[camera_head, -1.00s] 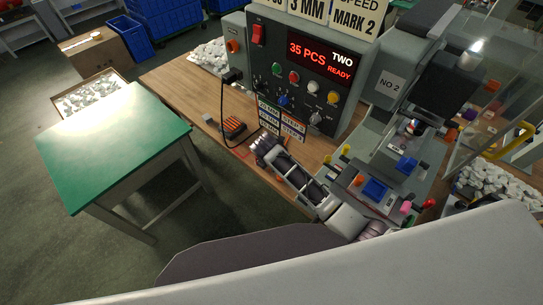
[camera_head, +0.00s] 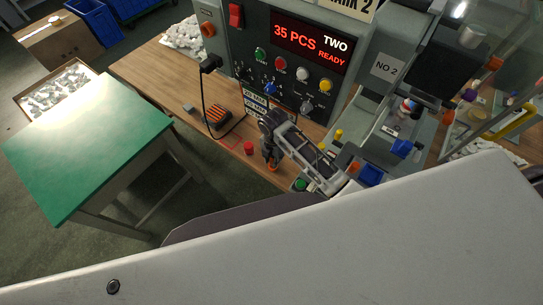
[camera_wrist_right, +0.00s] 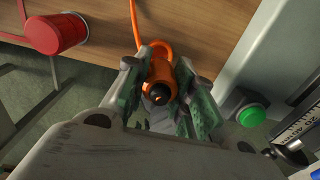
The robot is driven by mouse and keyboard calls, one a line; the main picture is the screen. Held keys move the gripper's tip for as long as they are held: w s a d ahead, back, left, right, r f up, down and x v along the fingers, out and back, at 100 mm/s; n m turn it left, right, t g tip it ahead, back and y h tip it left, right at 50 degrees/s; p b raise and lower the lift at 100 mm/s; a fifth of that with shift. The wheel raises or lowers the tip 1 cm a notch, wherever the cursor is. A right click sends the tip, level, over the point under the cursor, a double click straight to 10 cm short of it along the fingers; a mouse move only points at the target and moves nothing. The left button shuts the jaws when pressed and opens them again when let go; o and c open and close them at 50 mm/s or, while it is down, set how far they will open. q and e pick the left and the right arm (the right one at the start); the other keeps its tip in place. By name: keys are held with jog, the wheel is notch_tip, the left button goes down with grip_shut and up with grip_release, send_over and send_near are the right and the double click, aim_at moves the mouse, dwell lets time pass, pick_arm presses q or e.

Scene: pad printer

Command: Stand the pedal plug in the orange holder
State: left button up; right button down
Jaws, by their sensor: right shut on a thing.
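My right gripper (camera_head: 271,160) points down near the front edge of the wooden bench. In the right wrist view the right gripper (camera_wrist_right: 165,100) has its green-padded fingers closed on an orange piece with a dark round tip (camera_wrist_right: 158,92). An orange cord (camera_wrist_right: 135,20) runs up from beside it. This piece looks like the pedal plug; a little orange also shows at the fingertips in the head view (camera_head: 272,168). I cannot make out a separate orange holder, or whether the piece touches one. My left gripper is not in view.
A red cylinder (camera_head: 249,147) stands left of the gripper, and a green button (camera_head: 300,185) is to its right. The control box (camera_head: 285,60) stands behind. A green-topped table (camera_head: 90,145) is at left.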

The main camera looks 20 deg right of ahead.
jog(key=shift+w+d+r, duration=0.15)
jog(key=shift+w+r, duration=0.4)
jog(key=shift+f, duration=0.25)
jog(key=shift+s+f, duration=0.25)
jog(key=shift+f, duration=0.95)
jog(key=shift+s+f, duration=0.15)
jog(key=shift+f, duration=0.85)
jog(key=c, duration=1.1)
grip_release()
jog(key=shift+r, duration=0.1)
